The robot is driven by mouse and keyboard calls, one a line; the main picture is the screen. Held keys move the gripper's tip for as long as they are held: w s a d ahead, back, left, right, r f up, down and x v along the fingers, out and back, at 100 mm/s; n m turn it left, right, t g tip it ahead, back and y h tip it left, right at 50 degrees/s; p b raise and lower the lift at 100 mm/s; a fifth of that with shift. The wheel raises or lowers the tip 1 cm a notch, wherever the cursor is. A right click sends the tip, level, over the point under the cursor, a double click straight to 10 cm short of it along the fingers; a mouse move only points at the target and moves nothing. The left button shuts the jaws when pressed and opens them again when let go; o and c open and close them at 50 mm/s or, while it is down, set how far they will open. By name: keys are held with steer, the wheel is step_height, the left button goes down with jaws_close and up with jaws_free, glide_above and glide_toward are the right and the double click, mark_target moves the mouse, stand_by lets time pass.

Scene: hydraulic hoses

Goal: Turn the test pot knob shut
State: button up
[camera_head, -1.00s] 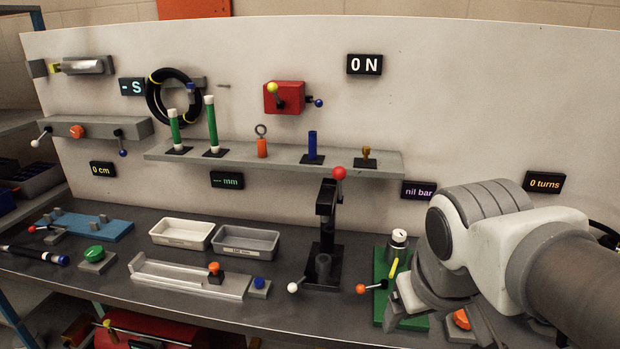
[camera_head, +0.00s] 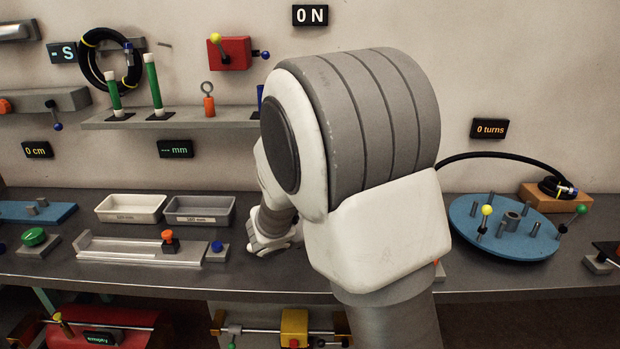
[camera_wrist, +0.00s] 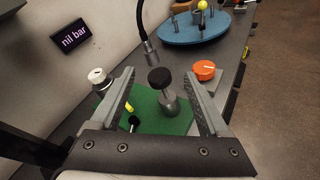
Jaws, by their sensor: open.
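In the wrist view an orange round knob (camera_wrist: 204,70) with a pale line on top sits on a grey block, right of a green plate (camera_wrist: 172,124). On the plate stand a silver fitting with a black cap (camera_wrist: 160,78) and a white-capped cylinder (camera_wrist: 97,76). I cannot tell for sure which is the test pot knob. My gripper (camera_wrist: 158,73) is open and empty; the black cap appears between its fingers, with no contact visible. The orange knob lies beyond the right finger. In the head view my arm hides the green plate and my fingers.
A display (camera_wrist: 76,38) reads "nil bar". A blue turntable (camera_head: 503,229) with pegs stands to the right. Two trays (camera_head: 199,209) and a clear-walled channel (camera_head: 130,249) lie to the left.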

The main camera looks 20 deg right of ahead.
steer(key=w+a+f+n+t, duration=0.2)
steer(key=w, duration=0.1)
steer(key=w+a+f+n+t+b, duration=0.1)
steer(key=w+a+f+n+t, duration=0.1)
steer(key=w+n, duration=0.1)
steer(key=w+a+f+n+t, duration=0.2)
steer(key=w+n, duration=0.1)
steer(key=shift+w+b, duration=0.1)
steer(key=shift+b, duration=0.25)
steer(key=b+x, duration=0.1)
steer(key=x, duration=1.6)
steer(key=shift+w+r+b, duration=0.1)
steer(key=shift+r+b, duration=0.05)
steer(key=shift+b, duration=0.15)
jaws_close()
